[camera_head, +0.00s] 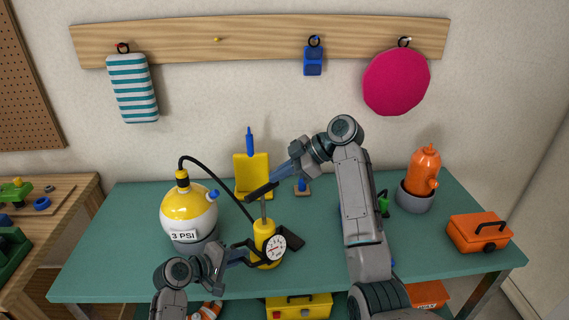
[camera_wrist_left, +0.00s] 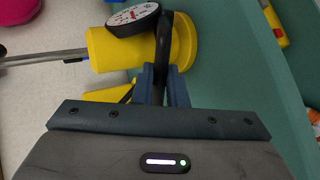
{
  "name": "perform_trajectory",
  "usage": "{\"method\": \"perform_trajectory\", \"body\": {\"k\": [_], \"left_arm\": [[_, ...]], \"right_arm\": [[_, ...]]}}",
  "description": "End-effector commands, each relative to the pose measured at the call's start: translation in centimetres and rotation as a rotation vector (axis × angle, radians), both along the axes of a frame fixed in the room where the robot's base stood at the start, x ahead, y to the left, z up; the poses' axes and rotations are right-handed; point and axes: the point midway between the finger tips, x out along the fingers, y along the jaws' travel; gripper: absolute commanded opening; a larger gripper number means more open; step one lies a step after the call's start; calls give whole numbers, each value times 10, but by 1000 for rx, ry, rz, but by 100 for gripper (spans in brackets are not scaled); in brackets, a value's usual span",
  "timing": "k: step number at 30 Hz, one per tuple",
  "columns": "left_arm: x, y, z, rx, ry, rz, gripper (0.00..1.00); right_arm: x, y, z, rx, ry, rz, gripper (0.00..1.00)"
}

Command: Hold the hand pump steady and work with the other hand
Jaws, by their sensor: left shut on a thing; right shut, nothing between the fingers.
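The yellow hand pump (camera_head: 260,230) stands upright on the green table. It has a round white gauge (camera_head: 275,248) in a black rim and a dark T-handle (camera_head: 262,190) on a raised rod. My left gripper (camera_head: 238,258) is shut on a black part of the pump beside the gauge; its blue fingers (camera_wrist_left: 160,84) show in the left wrist view with the pump body (camera_wrist_left: 115,50). My right gripper (camera_head: 278,181) is shut and empty right by the T-handle; whether it touches cannot be told. A black hose links the pump area to a yellow-and-white tank (camera_head: 188,209) labelled "3 PSI".
A yellow stand (camera_head: 253,172) with a blue tool is behind the pump. An orange bottle (camera_head: 424,170) in a grey cup and an orange toolbox (camera_head: 479,232) are at the right. Items hang from a wooden rail (camera_head: 250,40). The table's front left is clear.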

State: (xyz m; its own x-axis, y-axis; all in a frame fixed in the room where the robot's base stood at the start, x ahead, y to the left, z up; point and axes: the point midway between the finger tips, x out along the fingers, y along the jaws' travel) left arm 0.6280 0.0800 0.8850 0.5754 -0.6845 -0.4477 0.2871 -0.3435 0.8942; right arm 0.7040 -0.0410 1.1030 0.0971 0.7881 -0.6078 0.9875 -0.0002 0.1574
Motion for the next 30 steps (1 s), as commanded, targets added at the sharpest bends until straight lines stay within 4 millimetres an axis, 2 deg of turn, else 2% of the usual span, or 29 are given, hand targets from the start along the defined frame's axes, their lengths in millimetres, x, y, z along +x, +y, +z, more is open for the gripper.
{"method": "perform_trajectory", "body": {"k": [13,16,21,24,30], "left_arm": [[0,0,-1,0,2,0,0],[0,0,-1,0,2,0,0],[0,0,-1,0,2,0,0],[0,0,-1,0,2,0,0],[0,0,-1,0,2,-1,0]], "right_arm": [[1,1,-6,0,1,0,0],[0,0,-21,0,5,0,0],[1,0,-59,-1,7,-1,0],[1,0,-75,-1,6,-1,0],[1,0,-83,-2,4,-1,0]]}}
